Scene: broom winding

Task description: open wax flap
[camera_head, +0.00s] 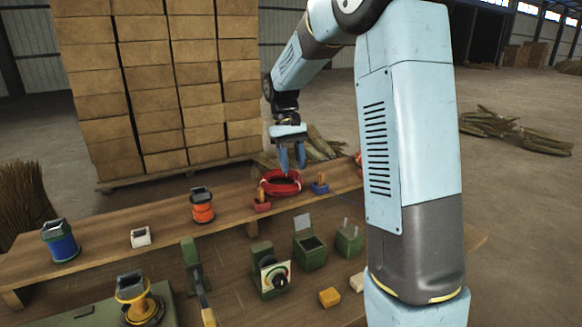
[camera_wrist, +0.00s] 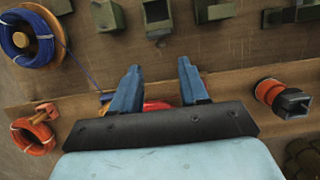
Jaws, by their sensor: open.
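My gripper (camera_head: 292,164) is open and empty, pointing down over the back shelf just above a red ring (camera_head: 280,183). In the wrist view its two blue fingers (camera_wrist: 160,78) are apart, with a red thing partly hidden behind them. No part is clearly marked as the wax flap. A green box (camera_head: 311,256) on the front bench has a grey plate (camera_head: 302,223) standing up at its back edge, and its top looks dark and hollow. A smaller green box (camera_head: 349,244) stands to its right. My gripper is apart from both boxes.
A dial device (camera_head: 271,275) and a green lever post (camera_head: 191,262) stand left of the boxes. A blue spool (camera_head: 60,241) and an orange spool (camera_head: 202,206) stand on the shelf. Stacked cartons (camera_head: 160,85) rise behind.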

